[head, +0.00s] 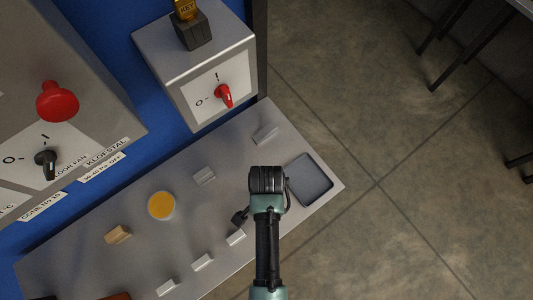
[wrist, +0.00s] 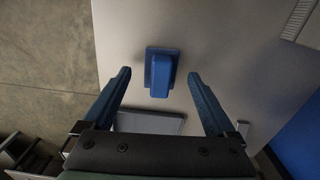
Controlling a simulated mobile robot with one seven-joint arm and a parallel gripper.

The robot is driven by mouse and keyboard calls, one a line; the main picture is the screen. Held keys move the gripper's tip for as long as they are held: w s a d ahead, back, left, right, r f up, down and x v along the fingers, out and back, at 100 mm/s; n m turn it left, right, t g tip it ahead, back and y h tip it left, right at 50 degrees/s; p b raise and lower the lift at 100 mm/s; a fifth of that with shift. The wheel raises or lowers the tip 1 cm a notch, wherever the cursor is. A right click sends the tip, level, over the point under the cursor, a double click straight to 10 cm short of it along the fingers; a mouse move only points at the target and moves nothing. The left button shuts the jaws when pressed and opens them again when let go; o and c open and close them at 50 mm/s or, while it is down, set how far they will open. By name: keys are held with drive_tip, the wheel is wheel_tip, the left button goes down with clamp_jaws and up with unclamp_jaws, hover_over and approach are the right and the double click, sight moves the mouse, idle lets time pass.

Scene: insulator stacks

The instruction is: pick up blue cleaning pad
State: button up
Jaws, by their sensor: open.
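The blue cleaning pad (wrist: 160,76) shows in the wrist view. It has a flat base and a raised blue block like a handle, and lies on the grey bench top. My gripper (wrist: 160,73) is open, with one blue finger at each side of the pad in the picture. Clear gaps show on both sides and nothing is held. How high the fingertips are above the pad I cannot tell. In the head view my gripper (head: 266,180) hangs over the right part of the bench. The pad cannot be made out there; my arm seems to hide it.
A dark shallow tray (head: 309,180) lies at the bench's right corner. Several small grey blocks (head: 204,175), a yellow-topped round container (head: 161,205) and a tan block (head: 118,235) stand on the bench (head: 90,265). A switch box (head: 200,60) stands behind. Open floor lies to the right.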

drive_tip(key=shift+f, duration=0.7)
clamp_jaws()
drive_tip(key=shift+r, duration=5.05)
